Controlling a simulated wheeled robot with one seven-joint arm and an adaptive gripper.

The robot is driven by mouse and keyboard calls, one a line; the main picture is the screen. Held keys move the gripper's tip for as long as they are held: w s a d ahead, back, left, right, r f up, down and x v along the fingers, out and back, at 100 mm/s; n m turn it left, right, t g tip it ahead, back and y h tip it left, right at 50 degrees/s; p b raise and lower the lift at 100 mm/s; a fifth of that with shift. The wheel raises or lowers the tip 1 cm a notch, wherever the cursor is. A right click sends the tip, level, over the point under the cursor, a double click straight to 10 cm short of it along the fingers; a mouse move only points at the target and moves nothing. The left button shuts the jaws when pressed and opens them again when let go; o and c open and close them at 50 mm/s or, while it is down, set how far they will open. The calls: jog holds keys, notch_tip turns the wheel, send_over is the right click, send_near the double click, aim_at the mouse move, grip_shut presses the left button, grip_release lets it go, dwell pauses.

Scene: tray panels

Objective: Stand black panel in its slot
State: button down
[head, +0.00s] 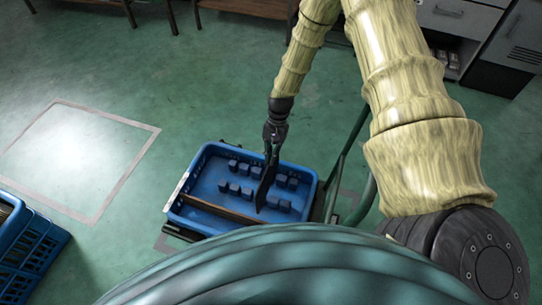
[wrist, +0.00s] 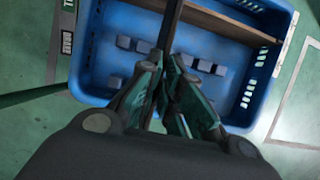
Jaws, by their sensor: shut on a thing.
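A blue tray (head: 192,190) holds two rows of small dark blocks (head: 234,188) with gaps between them as slots. My gripper (head: 274,135) is over the tray and shut on the black panel (head: 268,180). The panel hangs edge-on below the fingers, between the left and right blocks. In the wrist view the gripper (wrist: 166,82) pinches the panel (wrist: 171,22), which shows as a thin dark strip. The fingers hide part of the blocks there. I cannot tell whether the panel's lower edge touches the tray floor.
A brown divider (head: 220,209) runs across the tray near its front side. A blue crate (head: 40,250) stands on the green floor at the lower left. Wooden furniture and grey cabinets (head: 462,18) stand at the back. The floor left of the tray is clear.

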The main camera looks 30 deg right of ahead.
aim_at(271, 171)
jog(key=shift+f, duration=0.2)
jog(key=shift+f+b, duration=1.4)
jog(key=shift+f, duration=1.6)
jog(key=shift+f, duration=0.2)
jog(key=shift+f+b, duration=1.05)
jog(key=shift+f, duration=0.85)
jog(key=c, duration=1.5)
grip_release()
